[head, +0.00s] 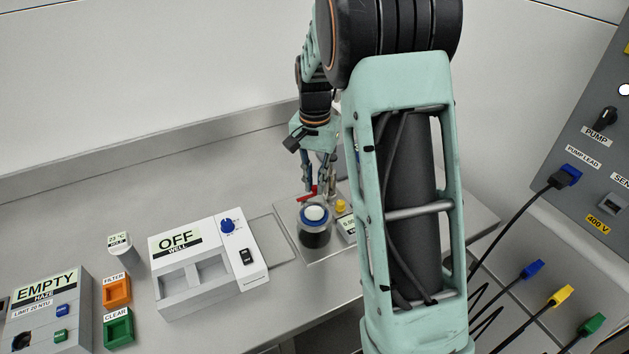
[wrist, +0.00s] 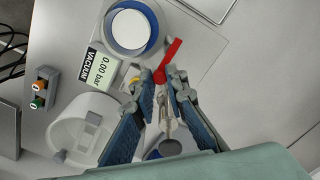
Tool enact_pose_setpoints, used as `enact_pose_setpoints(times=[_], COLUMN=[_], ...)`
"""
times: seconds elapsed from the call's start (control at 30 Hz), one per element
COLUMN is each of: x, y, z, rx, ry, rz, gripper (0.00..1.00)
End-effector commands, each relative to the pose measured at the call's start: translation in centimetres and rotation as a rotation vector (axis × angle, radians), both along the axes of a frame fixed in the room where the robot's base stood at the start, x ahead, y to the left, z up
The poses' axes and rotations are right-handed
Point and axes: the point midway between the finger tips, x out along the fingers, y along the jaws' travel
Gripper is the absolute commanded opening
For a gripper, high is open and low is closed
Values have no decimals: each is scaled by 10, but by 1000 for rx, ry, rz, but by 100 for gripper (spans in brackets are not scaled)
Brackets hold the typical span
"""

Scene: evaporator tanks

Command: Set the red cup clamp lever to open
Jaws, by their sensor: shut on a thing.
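The red clamp lever (wrist: 168,60) stands beside the cup (wrist: 150,45), which has a blue ring and a white top, in the wrist view. In the head view the red lever (head: 307,194) shows just behind the cup (head: 314,234). My gripper (wrist: 164,82) is shut on the near end of the lever, with its two blue-padded fingers on either side. The lever's far part sticks out beyond the fingertips. In the head view my gripper (head: 319,188) comes down from above, and its fingertips partly hide the lever.
A vacuum display reading 0.00 bar (wrist: 100,71) and a yellow knob (head: 340,206) sit beside the cup. A white OFF well unit (head: 205,262) stands to the left. The bench behind the well unit is clear.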

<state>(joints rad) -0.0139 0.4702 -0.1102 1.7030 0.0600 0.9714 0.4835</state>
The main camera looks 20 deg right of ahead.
Motion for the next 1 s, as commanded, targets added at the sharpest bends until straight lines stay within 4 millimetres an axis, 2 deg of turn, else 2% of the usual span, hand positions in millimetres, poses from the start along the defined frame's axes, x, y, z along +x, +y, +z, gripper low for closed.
enact_pose_setpoints(times=[0.37,0.4,0.53,0.83,1.0], x=[1,1,0,0,1], y=[0,0,0,0,0], z=[1,1,1,2,22], rx=[1,1,0,0,0], ry=[-3,-3,-1,-1,-4], rz=[-4,-3,-3,-2,-2], gripper=[0,17,30,30,30])
